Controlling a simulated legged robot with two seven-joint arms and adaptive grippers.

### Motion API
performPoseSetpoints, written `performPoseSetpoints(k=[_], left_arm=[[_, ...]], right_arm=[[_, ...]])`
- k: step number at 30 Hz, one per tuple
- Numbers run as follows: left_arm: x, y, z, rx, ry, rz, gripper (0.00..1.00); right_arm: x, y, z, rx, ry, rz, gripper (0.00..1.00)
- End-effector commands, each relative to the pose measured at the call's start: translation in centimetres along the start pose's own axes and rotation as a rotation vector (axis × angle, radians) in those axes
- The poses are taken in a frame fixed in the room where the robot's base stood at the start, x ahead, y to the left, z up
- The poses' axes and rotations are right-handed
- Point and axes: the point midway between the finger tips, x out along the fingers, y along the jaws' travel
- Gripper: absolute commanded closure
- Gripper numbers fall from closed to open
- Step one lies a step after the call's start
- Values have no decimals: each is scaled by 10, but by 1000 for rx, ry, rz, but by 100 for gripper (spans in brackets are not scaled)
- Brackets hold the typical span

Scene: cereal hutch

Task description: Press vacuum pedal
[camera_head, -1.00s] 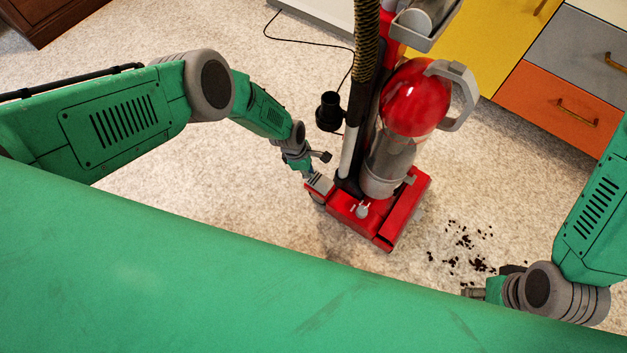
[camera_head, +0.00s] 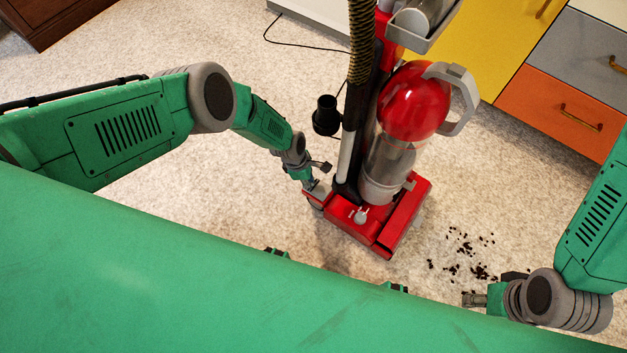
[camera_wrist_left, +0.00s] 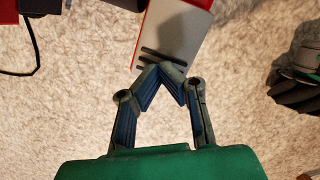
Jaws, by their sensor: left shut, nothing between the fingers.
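The red upright vacuum (camera_head: 372,220) stands on the carpet in the middle of the head view. Its light grey pedal (camera_head: 319,194) sits at the left end of the red base. In the left wrist view the pedal (camera_wrist_left: 178,35) is a grey plate with black ridges. My left gripper (camera_head: 311,185) is shut and empty, with its tips over the pedal. In the left wrist view the tips (camera_wrist_left: 168,68) overlap the pedal's near edge. I cannot tell whether they touch it. My right gripper (camera_head: 470,299) is low at the right, away from the vacuum; its fingers are too small to judge.
Dark crumbs (camera_head: 462,255) lie on the carpet right of the vacuum. A black cord (camera_head: 300,45) runs behind it. Yellow, grey and orange cabinets (camera_head: 560,108) stand at the upper right. My green body fills the bottom of the head view.

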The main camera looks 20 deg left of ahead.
Motion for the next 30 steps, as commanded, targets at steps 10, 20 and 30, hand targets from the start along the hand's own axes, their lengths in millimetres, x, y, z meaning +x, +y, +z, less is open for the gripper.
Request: performPoseSetpoints(k=[10,20,30], left_arm=[[-19,1,-27,-2,0,0,100],[-21,1,-27,0,1,0,100],[-68,3,-28,0,0,1,100]], right_arm=[[-12,0,-1,-1,1,0,60],[-11,0,0,-1,3,0,60],[-11,0,0,-1,4,0,60]])
